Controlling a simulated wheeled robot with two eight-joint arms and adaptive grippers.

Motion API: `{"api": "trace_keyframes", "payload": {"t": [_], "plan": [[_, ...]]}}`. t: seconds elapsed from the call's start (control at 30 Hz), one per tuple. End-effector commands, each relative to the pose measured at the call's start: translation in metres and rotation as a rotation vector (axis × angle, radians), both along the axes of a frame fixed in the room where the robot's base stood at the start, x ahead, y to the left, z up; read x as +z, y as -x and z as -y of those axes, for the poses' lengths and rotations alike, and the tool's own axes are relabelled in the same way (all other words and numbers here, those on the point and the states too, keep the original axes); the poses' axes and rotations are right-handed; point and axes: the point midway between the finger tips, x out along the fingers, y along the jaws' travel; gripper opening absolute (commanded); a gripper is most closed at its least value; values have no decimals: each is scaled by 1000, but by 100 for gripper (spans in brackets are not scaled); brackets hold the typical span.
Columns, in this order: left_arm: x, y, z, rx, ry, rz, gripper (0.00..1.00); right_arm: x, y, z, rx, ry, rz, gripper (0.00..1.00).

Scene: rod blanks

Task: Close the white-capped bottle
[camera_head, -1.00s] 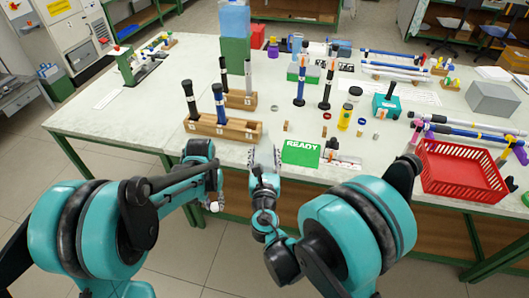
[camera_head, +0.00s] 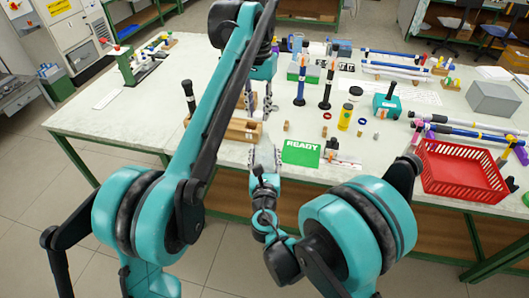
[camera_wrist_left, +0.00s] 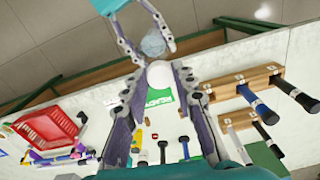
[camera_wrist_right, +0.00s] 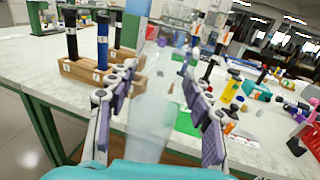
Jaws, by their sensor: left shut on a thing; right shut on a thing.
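My left gripper (camera_head: 259,108) is above the table in the head view, with its arm crossing the picture. In the left wrist view its fingers (camera_wrist_left: 160,84) are shut on a round white cap (camera_wrist_left: 160,74). My right gripper (camera_head: 264,158) is lower, at the table's front edge. In the right wrist view its fingers (camera_wrist_right: 160,100) are shut on a clear, see-through bottle (camera_wrist_right: 150,125). The bottle also shows past the cap in the left wrist view (camera_wrist_left: 153,45), between the right fingers. Whether cap and bottle touch I cannot tell. In the head view both are hidden or too small.
Wooden racks (camera_wrist_right: 75,72) hold upright dark and blue rods. A green READY card (camera_head: 301,152) lies near the front edge. A red basket (camera_head: 462,176) stands at the right. Small bottles and rods cover the table behind; the left part of the table has free room.

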Motion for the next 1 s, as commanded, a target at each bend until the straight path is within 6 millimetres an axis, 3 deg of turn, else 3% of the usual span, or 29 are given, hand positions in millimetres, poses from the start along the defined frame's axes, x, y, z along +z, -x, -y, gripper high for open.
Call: {"api": "trace_keyframes", "payload": {"t": [0.2, 0.57, 1.0], "plan": [[20, 2, 16, 9, 0, 0, 18, 0, 0, 0, 0, 0, 0, 0], [20, 2, 16, 10, 0, 0, 18, 0, 0, 0, 0, 0, 0, 0], [-15, 2, 16, 10, 1, 1, 18, 0, 0, 0, 0, 0, 0, 0]]}}
